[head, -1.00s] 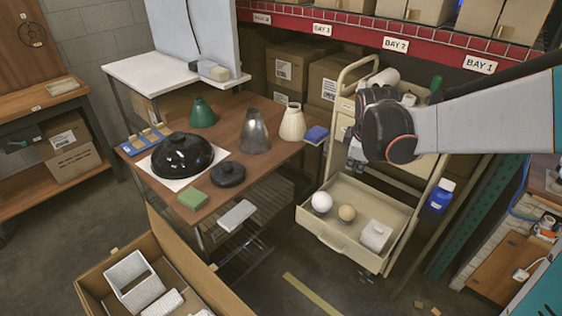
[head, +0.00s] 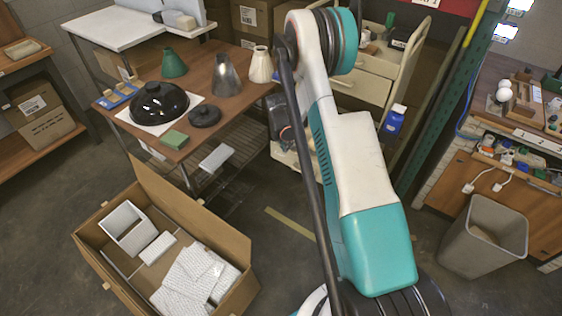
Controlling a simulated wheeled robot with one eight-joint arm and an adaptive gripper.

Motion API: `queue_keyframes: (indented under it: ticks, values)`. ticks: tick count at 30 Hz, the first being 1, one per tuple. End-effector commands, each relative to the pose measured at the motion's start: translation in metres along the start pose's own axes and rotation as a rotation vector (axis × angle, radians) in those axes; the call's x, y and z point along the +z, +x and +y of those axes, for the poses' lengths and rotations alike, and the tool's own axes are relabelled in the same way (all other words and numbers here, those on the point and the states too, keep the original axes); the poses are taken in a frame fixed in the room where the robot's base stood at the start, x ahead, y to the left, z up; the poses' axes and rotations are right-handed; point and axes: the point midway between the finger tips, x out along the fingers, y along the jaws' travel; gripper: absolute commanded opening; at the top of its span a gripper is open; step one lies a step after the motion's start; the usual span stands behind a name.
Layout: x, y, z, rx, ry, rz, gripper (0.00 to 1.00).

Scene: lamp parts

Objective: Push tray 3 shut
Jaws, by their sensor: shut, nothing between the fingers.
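The cream trolley (head: 408,62) stands behind my arm, right of the brown table. Two upper tray fronts show to the right of my arm, an upper one (head: 376,64) and a lower one (head: 362,86). A low cream tray (head: 284,156) shows only as a strip at the left of my arm; the rest of it is hidden. I cannot read tray numbers or tell how far out the low tray is. My arm crosses the middle of the view, with a dark wrist part over the low tray's left side. My gripper's fingers are hidden behind it.
The brown table (head: 225,112) holds a black dome, cones and a green block. An open carton (head: 120,262) with white pieces stands at the front left. A grey bin (head: 484,235) and a blue bottle (head: 394,120) are at the right. Some floor is clear.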

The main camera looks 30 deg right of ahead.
Motion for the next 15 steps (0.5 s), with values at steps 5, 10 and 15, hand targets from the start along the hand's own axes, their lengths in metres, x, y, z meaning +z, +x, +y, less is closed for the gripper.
queue_keyframes:
  ticks: [5,10,15]
  values:
    - [0.001,0.024,-0.006,-0.016,-0.059,0.003,0.0]
    - [0.0,0.039,-0.007,-0.018,-0.066,0.004,0.0]
    - [0.0,0.069,-0.007,-0.017,-0.064,0.004,0.0]
